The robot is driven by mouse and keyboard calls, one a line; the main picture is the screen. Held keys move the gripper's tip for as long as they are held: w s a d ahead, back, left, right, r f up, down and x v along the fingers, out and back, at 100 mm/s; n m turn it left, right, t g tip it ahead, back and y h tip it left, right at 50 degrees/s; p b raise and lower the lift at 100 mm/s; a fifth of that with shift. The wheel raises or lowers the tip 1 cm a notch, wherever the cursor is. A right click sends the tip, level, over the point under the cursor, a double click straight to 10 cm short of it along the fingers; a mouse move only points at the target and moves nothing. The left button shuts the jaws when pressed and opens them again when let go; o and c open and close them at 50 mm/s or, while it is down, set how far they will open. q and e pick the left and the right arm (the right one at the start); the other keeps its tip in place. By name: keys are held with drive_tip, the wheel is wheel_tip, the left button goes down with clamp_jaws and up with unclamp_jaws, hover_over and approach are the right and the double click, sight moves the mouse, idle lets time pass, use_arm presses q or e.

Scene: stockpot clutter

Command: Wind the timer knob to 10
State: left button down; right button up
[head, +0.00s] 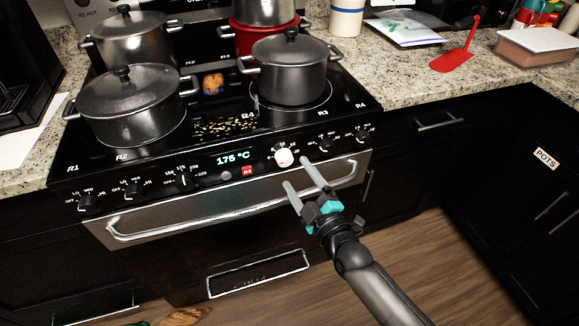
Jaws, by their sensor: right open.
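The timer knob appears to be the white round knob (284,157) on the stove's front panel, right of the lit 175 °C display (233,159). Its dial marks are too small to read. My right gripper (296,173) is open, with two grey fingers pointing up toward the panel. The fingertips are close to the white knob, one just below it and one to its right. I cannot tell whether they touch it. Nothing is between the fingers. My left gripper is not in view.
Black knobs (185,179) line the panel on both sides. The oven handle (150,228) runs below it. Several pots, including a lidded one (290,75), stand on the cooktop. A red spatula (455,58) lies on the right counter. The floor in front is mostly clear.

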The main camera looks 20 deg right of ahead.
sight(287, 162)
drive_tip(key=shift+w+a+b, duration=0.2)
drive_tip(key=shift+w+b, duration=0.05)
drive_tip(key=shift+w, duration=1)
drive_tip(key=shift+w+a+b, duration=0.2)
drive_tip(key=shift+w+b, duration=0.05)
drive_tip(key=shift+w, duration=0.95)
clamp_jaws()
